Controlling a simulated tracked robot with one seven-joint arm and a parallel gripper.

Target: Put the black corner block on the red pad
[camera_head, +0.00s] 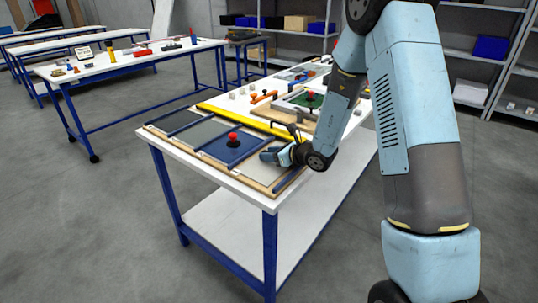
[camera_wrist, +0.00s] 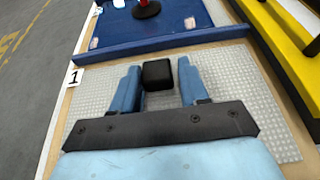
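The black corner block (camera_wrist: 158,75) is a small dark cube over a grey dotted panel (camera_wrist: 225,75) in the wrist view. My gripper (camera_wrist: 160,78) has its two blue fingers on either side of it, near the fingertips. A thin gap seems to show at the right finger, so I cannot tell whether the fingers grip the block. In the head view my gripper (camera_head: 272,155) is low over the near part of the worktable, and the block is not distinguishable there. I cannot make out a flat red pad in either view.
A blue panel (camera_head: 217,150) with a red-topped knob (camera_head: 233,138) lies beside my gripper. Its raised blue edge (camera_wrist: 160,43) crosses the wrist view. A yellow bar (camera_head: 240,121) runs along the panels. A label "1" (camera_wrist: 74,77) marks the wooden rim.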

